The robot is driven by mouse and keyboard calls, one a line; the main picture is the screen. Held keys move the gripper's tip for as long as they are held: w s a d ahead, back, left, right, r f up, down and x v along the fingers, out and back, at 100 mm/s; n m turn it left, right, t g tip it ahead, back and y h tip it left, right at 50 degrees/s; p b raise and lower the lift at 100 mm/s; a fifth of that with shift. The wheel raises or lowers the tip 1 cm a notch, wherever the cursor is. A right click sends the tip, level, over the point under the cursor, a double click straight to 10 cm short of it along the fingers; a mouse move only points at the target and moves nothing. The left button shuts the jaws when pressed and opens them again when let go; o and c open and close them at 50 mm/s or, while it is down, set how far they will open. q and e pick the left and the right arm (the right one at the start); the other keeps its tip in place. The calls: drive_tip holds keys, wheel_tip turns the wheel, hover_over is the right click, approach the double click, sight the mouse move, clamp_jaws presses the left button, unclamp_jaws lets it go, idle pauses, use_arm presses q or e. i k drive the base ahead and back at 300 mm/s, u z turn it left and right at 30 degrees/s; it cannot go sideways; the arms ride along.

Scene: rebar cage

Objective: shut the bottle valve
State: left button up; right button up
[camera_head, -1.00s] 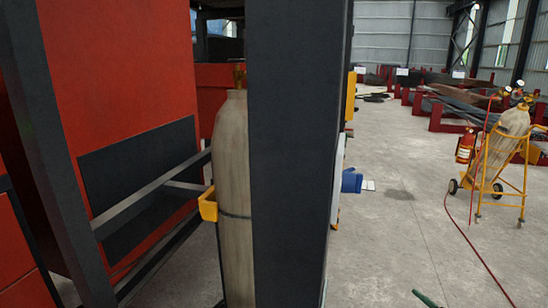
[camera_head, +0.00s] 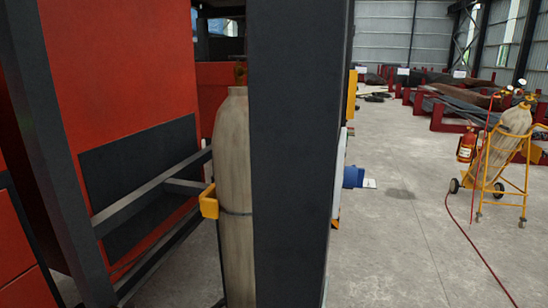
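A tall beige gas bottle (camera_head: 233,160) stands upright behind a wide dark post, which hides its right side. A yellow bracket (camera_head: 208,203) sits against the bottle's left side. A second beige bottle (camera_head: 502,145) leans in a yellow wheeled cart at the right, with a valve and gauges (camera_head: 521,87) at its top. Neither of my grippers is in view.
The dark post (camera_head: 293,150) stands close in front, beside a red machine (camera_head: 120,80) with grey rails (camera_head: 150,194). A red extinguisher (camera_head: 466,147) hangs by the yellow cart (camera_head: 510,197). A red hose (camera_head: 470,243) lies on the otherwise open concrete floor at right.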

sight(231, 57)
drive_tip(key=k, duration=0.5)
drive_tip(key=u, duration=1.05)
drive_tip(key=i, duration=0.9)
drive_tip(key=z, duration=1.1)
